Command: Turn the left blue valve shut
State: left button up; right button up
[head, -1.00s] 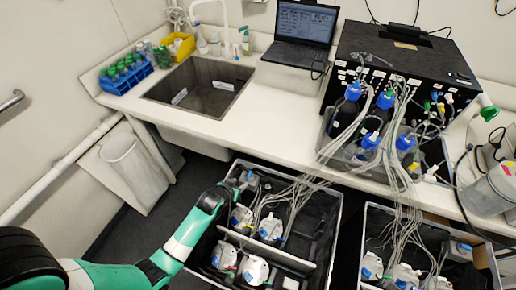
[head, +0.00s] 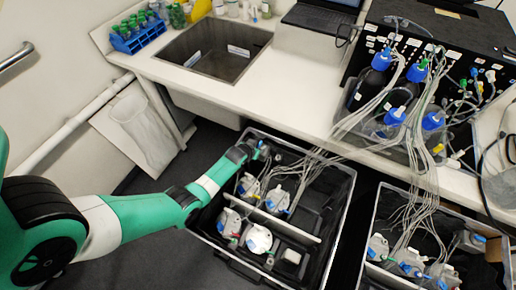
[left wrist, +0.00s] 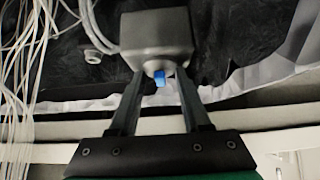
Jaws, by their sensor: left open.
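A blue valve (left wrist: 160,79) sticks out of the near face of a grey box (left wrist: 157,35) in the left wrist view. My left gripper (left wrist: 157,85) is open, with one finger on each side of the valve; I cannot tell whether they touch it or the box. In the head view my left gripper (head: 250,149) is at the far left corner of the left black crate (head: 343,205), against the small grey box (head: 264,150). The valve is hidden there by the gripper. My right gripper is not in view.
A right crate (head: 370,215) holds similar bottles and another grey box (head: 470,241). The white bench (head: 265,95) with a sink (head: 213,50) lies behind. Dark floor is free left of the crate.

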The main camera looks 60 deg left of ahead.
pick_arm(q)
jog(key=shift+w+a+f, duration=0.15)
grip_shut()
